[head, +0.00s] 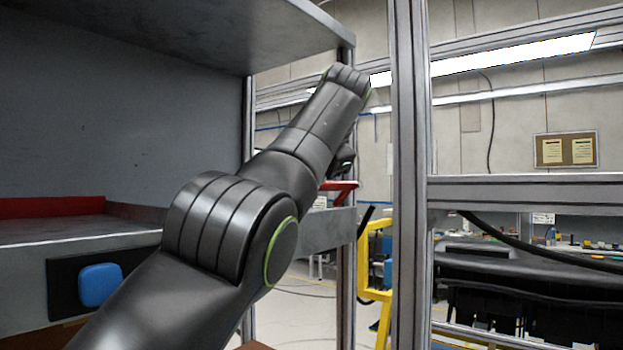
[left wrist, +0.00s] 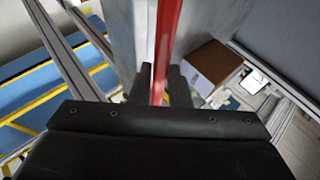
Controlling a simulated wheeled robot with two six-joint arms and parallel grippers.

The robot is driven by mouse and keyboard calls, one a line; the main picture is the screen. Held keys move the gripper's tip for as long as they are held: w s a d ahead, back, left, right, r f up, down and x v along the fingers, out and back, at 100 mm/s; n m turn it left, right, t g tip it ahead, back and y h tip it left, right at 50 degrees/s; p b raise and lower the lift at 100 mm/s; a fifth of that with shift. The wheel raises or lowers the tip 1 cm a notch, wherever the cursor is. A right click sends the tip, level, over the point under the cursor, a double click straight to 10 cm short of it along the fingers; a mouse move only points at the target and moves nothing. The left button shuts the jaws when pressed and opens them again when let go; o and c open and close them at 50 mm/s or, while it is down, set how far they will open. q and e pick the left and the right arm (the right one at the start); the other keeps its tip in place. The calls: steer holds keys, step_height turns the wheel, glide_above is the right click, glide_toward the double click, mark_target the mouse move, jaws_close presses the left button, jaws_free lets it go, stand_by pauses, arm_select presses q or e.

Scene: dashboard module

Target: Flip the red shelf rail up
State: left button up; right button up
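The red shelf rail (left wrist: 167,40) runs up the middle of the left wrist view as a narrow red strip. In the head view a short red piece of it (head: 341,186) shows beside my left arm, by the shelf's right post. My left gripper (left wrist: 159,88) has its two black fingers close together on either side of the rail, with little gap, and appears shut on it. In the head view the forearm hides most of this gripper. My right gripper is in neither view.
A grey shelf unit (head: 100,240) with a red inner strip (head: 50,207) and a blue pad (head: 99,285) stands at left. An upright metal post (head: 408,200) stands right of my arm. A yellow frame (head: 372,270) is behind. A brown box (left wrist: 214,62) shows below.

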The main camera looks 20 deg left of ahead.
arm_select(q)
jaws_close()
